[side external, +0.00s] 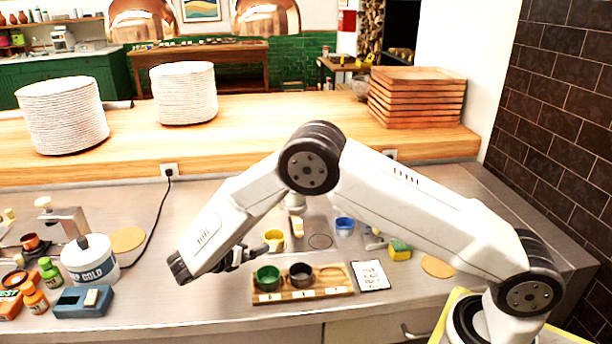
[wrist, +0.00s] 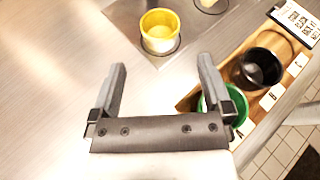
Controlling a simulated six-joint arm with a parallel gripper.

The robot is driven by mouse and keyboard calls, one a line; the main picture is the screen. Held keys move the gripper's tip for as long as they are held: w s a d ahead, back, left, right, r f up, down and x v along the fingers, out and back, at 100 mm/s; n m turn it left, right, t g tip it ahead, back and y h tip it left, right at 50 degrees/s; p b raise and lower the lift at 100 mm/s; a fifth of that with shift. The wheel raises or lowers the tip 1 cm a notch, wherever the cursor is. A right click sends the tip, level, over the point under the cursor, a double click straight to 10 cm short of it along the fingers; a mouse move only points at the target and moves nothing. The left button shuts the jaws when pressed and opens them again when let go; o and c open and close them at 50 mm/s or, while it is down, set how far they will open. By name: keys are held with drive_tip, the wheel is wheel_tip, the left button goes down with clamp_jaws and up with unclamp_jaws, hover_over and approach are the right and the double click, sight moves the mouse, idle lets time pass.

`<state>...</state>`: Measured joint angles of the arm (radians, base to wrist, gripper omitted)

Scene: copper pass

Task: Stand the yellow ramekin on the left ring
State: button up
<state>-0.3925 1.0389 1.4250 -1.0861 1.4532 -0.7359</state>
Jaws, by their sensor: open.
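The yellow ramekin (side external: 273,240) stands upright on the steel counter, left of an empty ring outline (side external: 320,241). In the wrist view the yellow ramekin (wrist: 160,31) is ahead of my fingertips, with a thin dark arc, apparently another ring, showing beside its base. Whether it is centred there I cannot tell. My gripper (wrist: 161,66) is open and empty, its fingers apart and clear of the ramekin. In the side view my gripper (side external: 240,259) is low over the counter, left of and nearer than the ramekin.
A wooden rack (side external: 300,294) holds a green ramekin (side external: 267,277) and a black one (side external: 301,274); its right place is empty. A blue ramekin (side external: 345,226), sponge (side external: 400,250) and printed card (side external: 371,275) are to the right. The counter left of my gripper has free room.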

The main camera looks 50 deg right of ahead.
drive_tip(key=shift+v, duration=1.7)
drive_tip(key=shift+d, duration=0.1)
drive_tip(key=shift+s+d+r+m+y, duration=0.1)
drive_tip(key=shift+s+d+m+y, duration=0.3)
drive_tip(key=s+d+m+y, duration=0.1)
drive_tip(key=s+m+y, duration=0.1)
drive_tip(key=s+d+m+g+y, duration=0.1)
drive_tip(key=s+m+y, duration=0.1)
drive_tip(key=s, duration=0.1)
drive_tip(key=s+d+r+m+g+y, duration=0.1)
drive_tip(key=s+d+m+y, duration=0.1)
drive_tip(key=s, duration=0.1)
drive_tip(key=shift+d, duration=0.1)
drive_tip(key=s+d+r+m+t+y, duration=0.1)
drive_tip(key=s+m+y, duration=0.2)
drive_tip(key=s+m, duration=0.3)
drive_tip(key=s+r+m+t+y, duration=0.2)
drive_tip(key=s+m+y, duration=0.1)
drive_tip(key=s+m, duration=0.3)
drive_tip(key=shift+s+d+m+t+y, duration=0.3)
drive_tip(key=shift+s+d+m+y, duration=0.1)
drive_tip(key=shift+m, duration=0.2)
drive_tip(key=shift+w, duration=0.1)
